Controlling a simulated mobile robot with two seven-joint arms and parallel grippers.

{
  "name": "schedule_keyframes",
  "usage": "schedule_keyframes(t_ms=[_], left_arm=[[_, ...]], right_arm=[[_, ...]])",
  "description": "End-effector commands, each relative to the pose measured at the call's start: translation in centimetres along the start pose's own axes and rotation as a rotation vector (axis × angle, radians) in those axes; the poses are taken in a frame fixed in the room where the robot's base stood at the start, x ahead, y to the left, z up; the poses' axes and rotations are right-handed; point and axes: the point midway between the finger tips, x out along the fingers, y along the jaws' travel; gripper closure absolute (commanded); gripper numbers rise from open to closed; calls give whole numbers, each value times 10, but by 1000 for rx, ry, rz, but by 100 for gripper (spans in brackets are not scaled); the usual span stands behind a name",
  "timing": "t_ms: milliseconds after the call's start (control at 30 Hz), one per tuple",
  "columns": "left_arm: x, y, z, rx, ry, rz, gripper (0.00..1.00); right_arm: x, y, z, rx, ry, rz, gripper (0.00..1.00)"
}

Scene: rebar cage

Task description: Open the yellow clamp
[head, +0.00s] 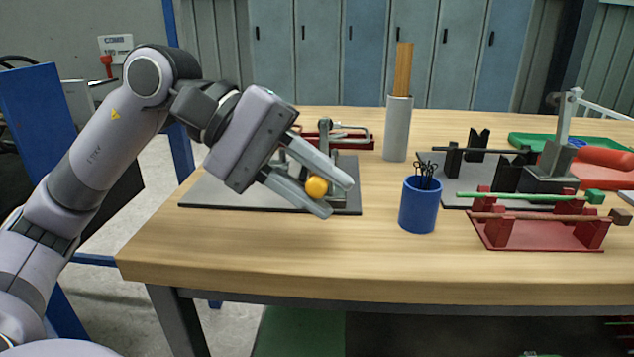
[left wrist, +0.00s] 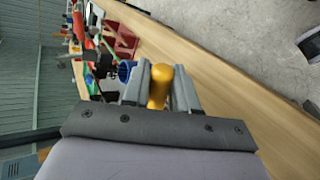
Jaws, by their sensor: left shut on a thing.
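The yellow clamp handle shows as a rounded orange-yellow knob (head: 316,187) between the fingers of my left gripper (head: 340,198) in the head view. In the left wrist view the knob (left wrist: 159,86) stands between the two grey fingers of my left gripper (left wrist: 160,90). The gripper is shut on this yellow handle. The rest of the clamp is mostly hidden behind the fingers, above a dark grey base plate (head: 215,193) on the left of the table. My right gripper is not in view.
A blue cup (head: 419,206) with black tools and a grey cylinder (head: 397,128) holding wooden rods stand right of my gripper. A red rack (head: 540,236) with rods lies further right. The wooden table's (head: 350,250) front strip is clear.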

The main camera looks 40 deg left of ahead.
Motion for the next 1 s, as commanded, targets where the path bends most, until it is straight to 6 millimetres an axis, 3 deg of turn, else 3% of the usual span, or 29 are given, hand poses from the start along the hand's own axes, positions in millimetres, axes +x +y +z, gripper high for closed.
schedule_keyframes(t_ms=[100, 133, 167, 200, 733, 1000], left_arm=[[1, -2, 0, 3, 2, -7, 100], [1, -2, 0, 3, 2, -8, 66], [1, -2, 0, 3, 2, -8, 56], [1, -2, 0, 3, 1, -7, 54], [-1, 2, 1, 1, 0, -3, 54], [-22, 34, 10, 5, 1, 1, 54]], right_arm=[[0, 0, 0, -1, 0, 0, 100], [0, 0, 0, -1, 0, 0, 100], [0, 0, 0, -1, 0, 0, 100], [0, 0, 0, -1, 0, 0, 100], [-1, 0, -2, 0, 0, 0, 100], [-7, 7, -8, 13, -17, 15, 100]])
